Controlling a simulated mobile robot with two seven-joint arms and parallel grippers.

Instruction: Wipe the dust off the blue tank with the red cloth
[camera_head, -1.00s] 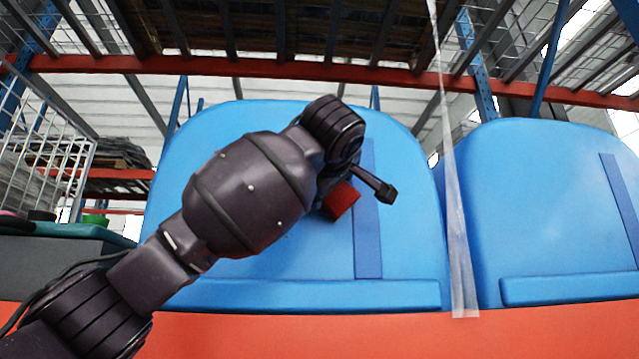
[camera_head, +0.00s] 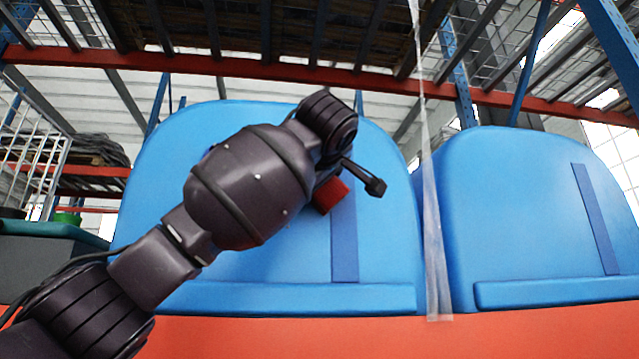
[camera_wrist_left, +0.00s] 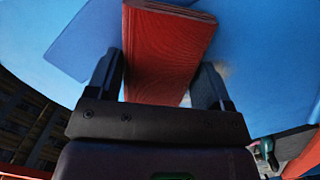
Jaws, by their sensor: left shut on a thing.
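The red cloth (camera_head: 331,195) looks like a thick folded block. My left gripper (camera_wrist_left: 157,76) is shut on it; the cloth (camera_wrist_left: 165,50) sits between the two fingers in the left wrist view. A faint greyish patch (camera_wrist_left: 222,69) shows beside the right finger, possibly dust. My arm hides much of the tank's left half. My right gripper is out of view.
A second blue tank (camera_head: 530,220) stands to the right. A clear hanging strip (camera_head: 432,220) falls between the tanks. A red-orange surface (camera_head: 380,335) runs below them. A rack with a red beam (camera_head: 300,75) is overhead. A wire cage (camera_head: 35,165) is at left.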

